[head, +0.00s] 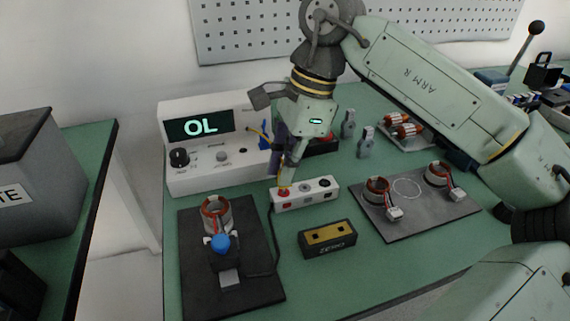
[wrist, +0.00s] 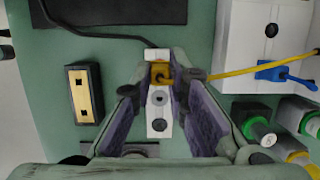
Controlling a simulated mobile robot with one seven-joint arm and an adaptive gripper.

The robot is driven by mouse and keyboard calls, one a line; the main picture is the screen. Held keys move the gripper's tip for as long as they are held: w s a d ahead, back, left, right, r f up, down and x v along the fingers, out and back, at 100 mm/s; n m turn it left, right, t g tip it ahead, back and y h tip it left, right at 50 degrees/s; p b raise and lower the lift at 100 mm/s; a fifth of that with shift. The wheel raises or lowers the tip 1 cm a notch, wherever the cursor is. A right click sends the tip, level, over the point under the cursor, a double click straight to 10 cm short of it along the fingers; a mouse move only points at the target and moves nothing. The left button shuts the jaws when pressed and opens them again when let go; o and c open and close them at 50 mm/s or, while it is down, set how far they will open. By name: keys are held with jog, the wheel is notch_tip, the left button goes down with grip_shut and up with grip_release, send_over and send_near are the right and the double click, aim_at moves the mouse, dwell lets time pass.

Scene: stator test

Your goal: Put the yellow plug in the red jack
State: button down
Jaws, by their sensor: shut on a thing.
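My gripper (head: 283,172) points down and is shut on the yellow plug (head: 283,187). The yellow plug also shows between the fingertips in the wrist view (wrist: 160,72), with a yellow cable (wrist: 232,71) running off to the right. The plug is at the left end of the small white jack box (head: 306,197), right over the red jack (head: 285,193). In the wrist view the plug covers the red jack. I cannot tell how deep the plug sits in it.
A white meter (head: 215,150) reading OL stands behind, with a blue plug (head: 265,135) at its right. A black-and-yellow block (head: 327,238) lies in front of the jack box. A dark mat (head: 245,285) with a stator (head: 216,213) lies left; a grey plate (head: 420,210) with two stators lies right.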

jog(key=shift+f+b, duration=0.5)
jog(key=shift+f, duration=0.1)
dwell(0.7)
jog(key=shift+f, duration=0.15)
jog(key=shift+f+b, duration=0.3)
jog(key=shift+b, duration=0.15)
jog(key=c, duration=1.5)
grip_release()
jog(key=shift+r, duration=0.1)
jog(key=v, duration=1.2)
